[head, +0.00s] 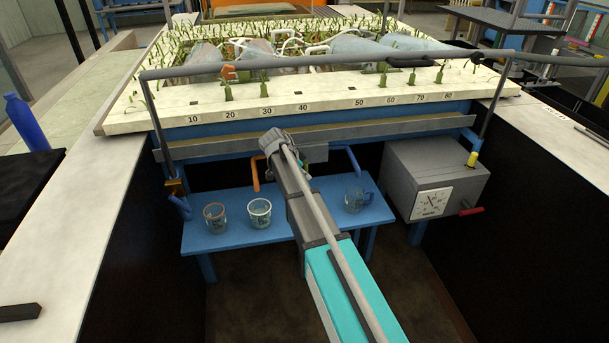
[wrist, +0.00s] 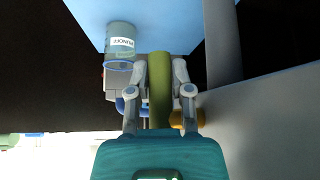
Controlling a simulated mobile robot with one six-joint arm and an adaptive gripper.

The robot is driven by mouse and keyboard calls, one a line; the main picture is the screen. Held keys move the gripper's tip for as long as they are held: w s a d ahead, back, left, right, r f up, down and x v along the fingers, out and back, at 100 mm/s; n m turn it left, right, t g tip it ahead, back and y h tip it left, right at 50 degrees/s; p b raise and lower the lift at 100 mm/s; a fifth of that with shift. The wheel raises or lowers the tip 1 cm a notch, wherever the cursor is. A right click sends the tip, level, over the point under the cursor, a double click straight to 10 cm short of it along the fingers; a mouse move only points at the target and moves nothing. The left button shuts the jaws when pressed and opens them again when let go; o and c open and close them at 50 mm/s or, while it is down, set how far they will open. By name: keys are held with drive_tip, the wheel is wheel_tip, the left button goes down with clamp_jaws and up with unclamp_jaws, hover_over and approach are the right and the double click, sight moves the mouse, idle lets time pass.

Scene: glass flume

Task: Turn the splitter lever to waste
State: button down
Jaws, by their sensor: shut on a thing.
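In the wrist view my gripper (wrist: 159,92) has its two fingers closed on either side of an upright olive-green handle, which appears to be the splitter lever (wrist: 159,85). In the head view my gripper (head: 272,142) is under the tray's front edge, beside a grey box that looks like the splitter (head: 315,152). An orange spout (head: 256,171) comes out on its left and a blue spout (head: 349,157) on its right. The lever is hidden behind my arm in the head view, and I cannot tell which way it points.
A blue bench (head: 225,238) below holds glass beakers (head: 214,217), (head: 259,213), (head: 355,199). A beaker labelled RUNOFF (wrist: 121,42) shows in the wrist view. A grey dial box (head: 435,180) with a red handle stands right. A pipe frame (head: 330,62) spans the planted tray.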

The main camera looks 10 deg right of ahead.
drive_tip(key=c, duration=0.8)
unclamp_jaws()
drive_tip(key=shift+a+r+y+p, duration=0.1)
drive_tip(key=shift+y+p, duration=0.3)
drive_tip(key=shift+p, duration=0.05)
drive_tip(key=shift+a+y+p, duration=0.3)
drive_tip(key=shift+y+p, duration=0.55)
drive_tip(key=shift+y, duration=0.35)
wheel_tip(320, 180, up, 15)
drive_tip(key=s+y+p, duration=0.2)
drive_tip(key=y+p, duration=0.2)
drive_tip(key=p, duration=1.1)
drive_tip(key=shift+s+a+f+n+g+h, duration=0.1)
drive_tip(key=shift+s+a+f+n+g, duration=0.1)
drive_tip(key=shift+s+n, duration=3.1)
drive_tip(key=shift+s+a+f+n+g+h, duration=0.15)
drive_tip(key=shift+s+n, duration=1.4)
drive_tip(key=shift+s, duration=3.5)
drive_tip(key=shift+s+a+f+n+g+h, duration=0.1)
drive_tip(key=shift+s+n+g, duration=0.15)
drive_tip(key=shift+s+n, duration=3.05)
